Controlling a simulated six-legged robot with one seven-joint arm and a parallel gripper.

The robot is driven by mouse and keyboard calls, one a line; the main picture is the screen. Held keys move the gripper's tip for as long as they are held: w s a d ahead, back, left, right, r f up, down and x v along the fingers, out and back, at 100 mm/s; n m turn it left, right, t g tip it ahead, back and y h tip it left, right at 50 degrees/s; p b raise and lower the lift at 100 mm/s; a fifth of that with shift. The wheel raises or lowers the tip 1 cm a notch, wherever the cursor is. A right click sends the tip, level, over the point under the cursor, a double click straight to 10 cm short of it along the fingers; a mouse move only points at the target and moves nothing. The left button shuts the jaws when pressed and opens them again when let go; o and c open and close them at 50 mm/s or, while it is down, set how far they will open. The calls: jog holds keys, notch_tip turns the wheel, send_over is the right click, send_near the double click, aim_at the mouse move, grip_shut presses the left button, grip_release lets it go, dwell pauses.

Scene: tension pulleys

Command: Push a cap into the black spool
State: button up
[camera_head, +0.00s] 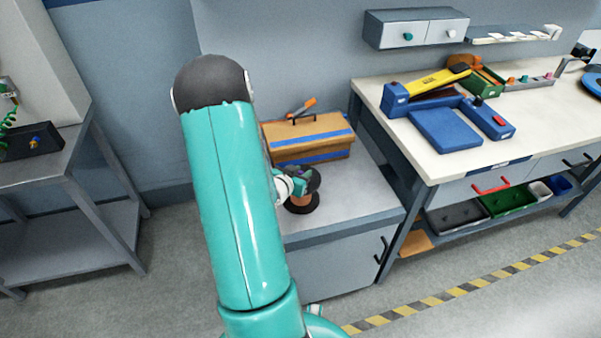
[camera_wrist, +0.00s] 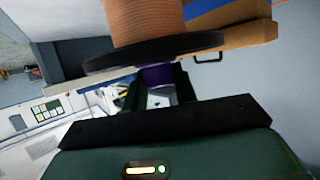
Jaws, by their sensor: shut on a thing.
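The black spool (camera_head: 302,208) stands upright on the grey cabinet top, wound with copper-coloured wire. In the wrist view its black flange (camera_wrist: 150,53) and copper winding (camera_wrist: 146,20) fill the top middle. My gripper (camera_head: 300,182) is at the spool's upper end, partly hidden behind my teal arm. In the wrist view my gripper (camera_wrist: 156,88) is shut on a purple cap (camera_wrist: 157,76). The cap lies right against the flange's outer face, around its middle. The flange hides the spool's hole, so I cannot tell how far in the cap sits.
A wooden toolbox (camera_head: 310,147) with blue stripes stands close behind the spool. The cabinet top (camera_head: 355,203) is clear to the right. A workbench (camera_head: 470,155) with blue and yellow fixtures stands at right, a grey metal table (camera_head: 45,168) at left.

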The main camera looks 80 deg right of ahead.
jog(key=o, duration=1.1)
jog(key=shift+f, duration=0.1)
